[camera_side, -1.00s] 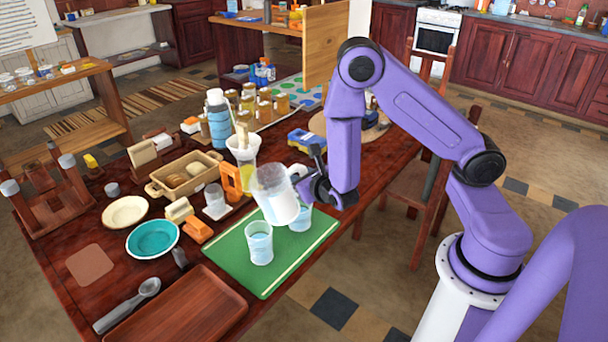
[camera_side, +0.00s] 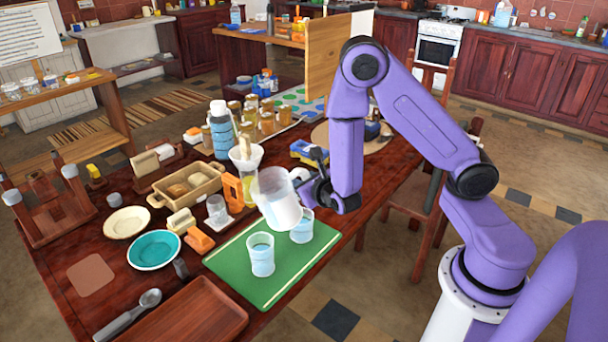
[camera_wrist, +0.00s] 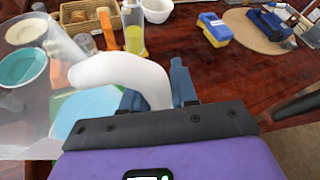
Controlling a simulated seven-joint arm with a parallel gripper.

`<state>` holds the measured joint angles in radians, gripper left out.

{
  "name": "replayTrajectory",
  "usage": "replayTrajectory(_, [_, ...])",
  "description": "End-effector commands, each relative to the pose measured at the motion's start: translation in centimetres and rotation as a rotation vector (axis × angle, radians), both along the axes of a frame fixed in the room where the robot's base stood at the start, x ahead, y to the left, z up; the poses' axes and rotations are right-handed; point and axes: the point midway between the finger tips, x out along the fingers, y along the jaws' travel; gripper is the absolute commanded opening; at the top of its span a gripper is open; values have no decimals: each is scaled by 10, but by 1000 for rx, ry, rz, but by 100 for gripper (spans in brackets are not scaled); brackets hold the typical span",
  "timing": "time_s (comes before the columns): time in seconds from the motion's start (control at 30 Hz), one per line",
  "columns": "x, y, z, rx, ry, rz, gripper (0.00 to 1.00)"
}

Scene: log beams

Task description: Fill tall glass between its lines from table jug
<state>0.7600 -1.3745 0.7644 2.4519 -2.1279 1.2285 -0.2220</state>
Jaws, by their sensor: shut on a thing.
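My gripper (camera_side: 308,188) is shut on the handle of a clear jug (camera_side: 278,205), which holds pale liquid. The jug is tilted, mouth to the upper left, above the green mat (camera_side: 225,258). In the wrist view the white handle (camera_wrist: 125,72) runs between my fingers. I see no clear stream from the jug. The glasses' lines are too small to read.
Left of the mat are an orange block (camera_side: 199,240), a small glass (camera_side: 217,209) and a teal bowl (camera_side: 154,250). Behind the jug stands a flask with yellow liquid (camera_side: 246,165). A wooden tray (camera_side: 190,315) lies in front.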

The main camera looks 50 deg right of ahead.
Motion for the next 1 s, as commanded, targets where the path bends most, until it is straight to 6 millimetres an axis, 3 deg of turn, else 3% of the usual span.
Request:
replayTrajectory(0.2, [0,0,-19,1,0,1,0])
replayTrajectory(0.7, [-7,15,-31,229,-86,-85,0])
replayTrajectory(1.0, [-6,17,-47,248,-93,-88,0])
